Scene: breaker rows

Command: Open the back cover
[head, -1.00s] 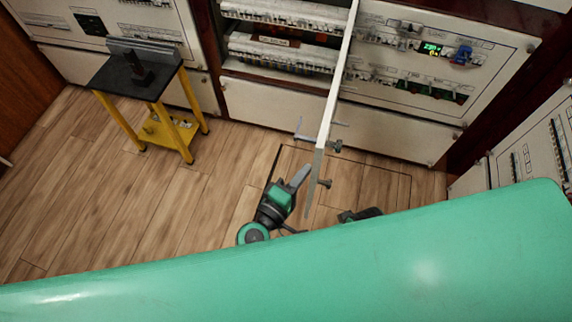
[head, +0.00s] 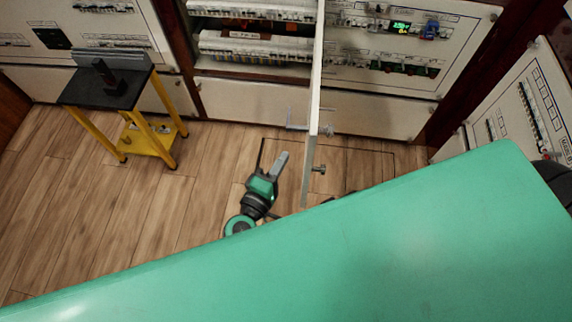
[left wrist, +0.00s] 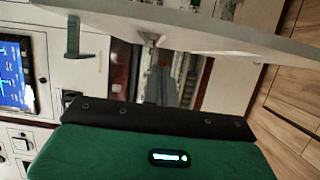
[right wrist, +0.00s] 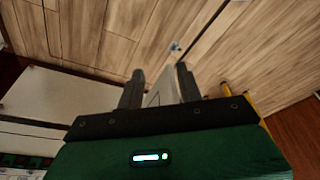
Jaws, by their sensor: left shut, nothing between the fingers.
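The cover (head: 316,90) is a thin pale panel. It stands out from the cabinet, almost edge-on in the head view, with latches (head: 326,130) near its lower end. It crosses the top of the left wrist view (left wrist: 215,35), where a grey-green handle (left wrist: 73,38) shows. My left gripper (head: 282,160) is shut and empty, left of the panel's lower end and apart from it. My right gripper shows in the right wrist view (right wrist: 160,85) with its fingers apart. Part of the pale panel shows between them; I cannot tell whether they touch it. The head view hides most of it.
The open cabinet bay (head: 255,48) holds breaker rows behind the panel. A control panel (head: 385,60) with a lit display is to its right. A small yellow-legged table (head: 130,93) stands at the left. The wooden floor (head: 120,215) is clear between. My green body covers the lower picture.

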